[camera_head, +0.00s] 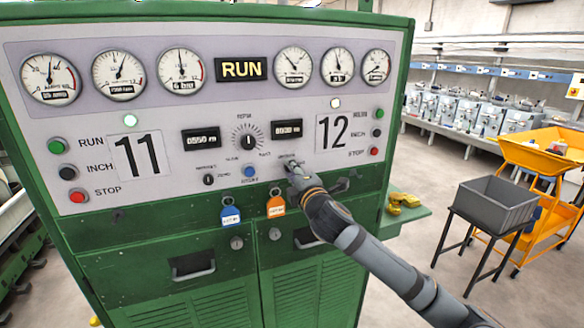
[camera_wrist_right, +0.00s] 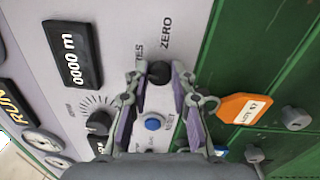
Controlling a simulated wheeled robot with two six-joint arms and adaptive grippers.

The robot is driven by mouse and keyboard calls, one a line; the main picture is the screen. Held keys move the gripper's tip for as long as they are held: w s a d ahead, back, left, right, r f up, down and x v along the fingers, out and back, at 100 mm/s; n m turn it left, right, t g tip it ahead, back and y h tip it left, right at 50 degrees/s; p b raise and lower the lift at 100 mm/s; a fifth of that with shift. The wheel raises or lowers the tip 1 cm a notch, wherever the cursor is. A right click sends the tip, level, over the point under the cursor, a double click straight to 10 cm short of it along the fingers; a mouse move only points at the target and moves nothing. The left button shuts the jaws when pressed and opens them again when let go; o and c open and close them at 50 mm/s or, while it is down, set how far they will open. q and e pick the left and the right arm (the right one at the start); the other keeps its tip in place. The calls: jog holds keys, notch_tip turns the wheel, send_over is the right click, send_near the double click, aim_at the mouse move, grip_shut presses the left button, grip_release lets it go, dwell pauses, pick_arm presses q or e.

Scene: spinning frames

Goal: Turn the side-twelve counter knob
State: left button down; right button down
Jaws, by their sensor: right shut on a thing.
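The side-twelve counter knob (camera_wrist_right: 159,73) is a small dark knob below the counter, under the "ZERO" lettering in the right wrist view. My right gripper (camera_wrist_right: 160,72) is shut on it, with one finger on each side. In the head view my right gripper (camera_head: 292,166) is at the panel below the side-twelve counter (camera_head: 286,129) and largely hides the knob. The counter reads 0000 m in the right wrist view (camera_wrist_right: 74,53). The large "12" label (camera_head: 332,131) is to the right of the counter. My left gripper is not in view.
A matching side-eleven knob (camera_head: 208,180) sits further left. A dial (camera_head: 248,138) and blue button (camera_head: 249,172) lie between the counters. A blue tag (camera_head: 230,215) and an orange tag (camera_head: 276,207) hang below. A grey crate (camera_head: 498,200) stands on the right.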

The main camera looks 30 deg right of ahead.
jog(key=shift+n, duration=0.5)
jog(key=c, duration=1.1)
grip_release()
